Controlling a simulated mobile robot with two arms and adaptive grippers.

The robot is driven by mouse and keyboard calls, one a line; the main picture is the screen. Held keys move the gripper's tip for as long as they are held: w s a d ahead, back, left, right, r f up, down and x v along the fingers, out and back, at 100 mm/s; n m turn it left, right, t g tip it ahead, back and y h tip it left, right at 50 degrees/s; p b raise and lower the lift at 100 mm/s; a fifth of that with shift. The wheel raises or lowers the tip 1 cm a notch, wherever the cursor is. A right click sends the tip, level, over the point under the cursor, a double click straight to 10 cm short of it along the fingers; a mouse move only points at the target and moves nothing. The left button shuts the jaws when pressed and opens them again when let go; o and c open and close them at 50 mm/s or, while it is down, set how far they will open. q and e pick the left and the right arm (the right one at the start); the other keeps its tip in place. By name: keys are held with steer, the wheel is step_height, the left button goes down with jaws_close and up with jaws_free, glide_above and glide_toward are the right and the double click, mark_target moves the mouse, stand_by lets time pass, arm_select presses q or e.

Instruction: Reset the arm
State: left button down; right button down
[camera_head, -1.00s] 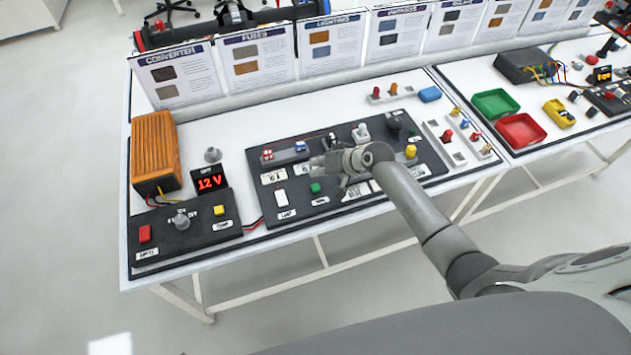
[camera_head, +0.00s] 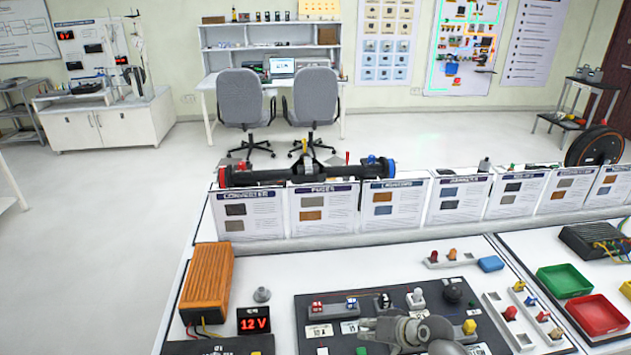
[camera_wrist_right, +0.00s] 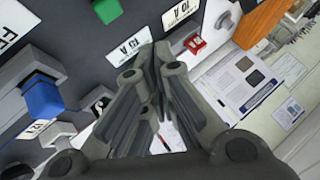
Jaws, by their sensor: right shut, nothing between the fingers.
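My right gripper (camera_head: 372,328) is over the dark control board (camera_head: 308,310) in the head view, near the bottom edge. It is shut and empty. A red fuse (camera_wrist_right: 197,43) and a blue part (camera_wrist_right: 42,97) lie on either side of the fingers there. I cannot tell whether the fingertips touch the board. My left gripper is in no view.
An orange converter box (camera_head: 207,283) and a "12 V" display (camera_head: 254,320) stand left of the board. Upright info cards (camera_head: 325,208) line the table's back. A green tray (camera_head: 564,280) and a red tray (camera_head: 597,314) are at right. Two chairs (camera_head: 240,103) stand beyond.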

steer(key=s+a+r+n+g+h, duration=0.1)
steer(key=s+n+h, duration=0.1)
steer(key=s, duration=1)
steer(key=s+r+n+g+h, duration=0.1)
steer(key=s+n+g, duration=0.1)
steer(key=s, duration=1)
steer(key=s+d+r+h, duration=0.2)
steer(key=s+d+r, duration=0.25)
steer(key=s, duration=0.45)
step_height(320, 180, down, 30)
steer(key=s+g+b, duration=0.1)
steer(key=g+b, duration=0.1)
steer(key=b, duration=0.2)
steer(key=s+d+f+g+b, duration=0.1)
steer(key=s+d+f+b, duration=0.1)
steer(key=s+f, duration=1.5)
step_height(320, 180, down, 2)
steer(key=shift+s+f+h+b, duration=0.15)
steer(key=shift+h+b, duration=0.15)
steer(key=shift+b, duration=0.15)
